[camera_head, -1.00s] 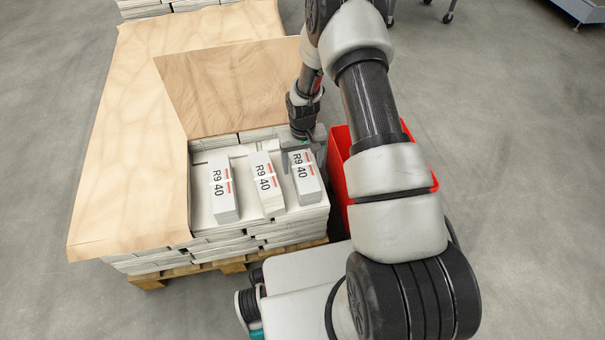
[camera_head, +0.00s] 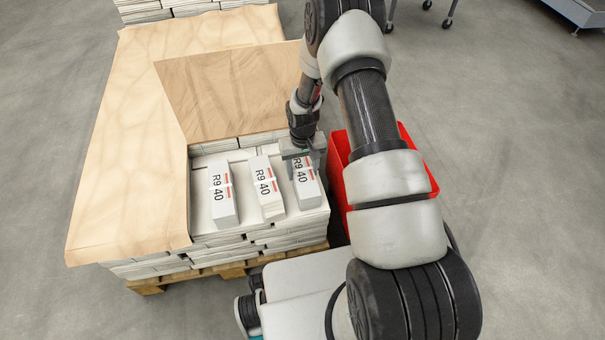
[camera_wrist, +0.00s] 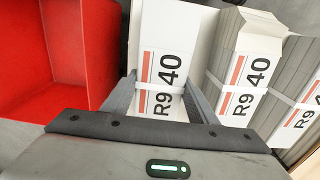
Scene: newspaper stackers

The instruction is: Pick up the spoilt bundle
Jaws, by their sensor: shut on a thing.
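Three strapped newspaper bundles labelled R9 40 lie in a row on the stack. My gripper (camera_head: 303,158) is shut on the right bundle (camera_head: 306,187), its fingers on both long sides. In the wrist view my gripper (camera_wrist: 159,80) straddles this bundle (camera_wrist: 165,35), and its visible faces look neat. The middle bundle (camera_head: 267,188) has an uneven front end; in the wrist view this bundle (camera_wrist: 245,60) has ragged, splayed sheets at its far end. The left bundle (camera_head: 221,194) looks square. I cannot see a gap under the held bundle.
A red bin (camera_head: 339,150) stands close to the right of the pallet (camera_head: 235,270), partly behind my arm; its inside looks empty in the wrist view (camera_wrist: 35,60). Brown paper (camera_head: 130,150) covers the stack's left and back. More stacks stand behind.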

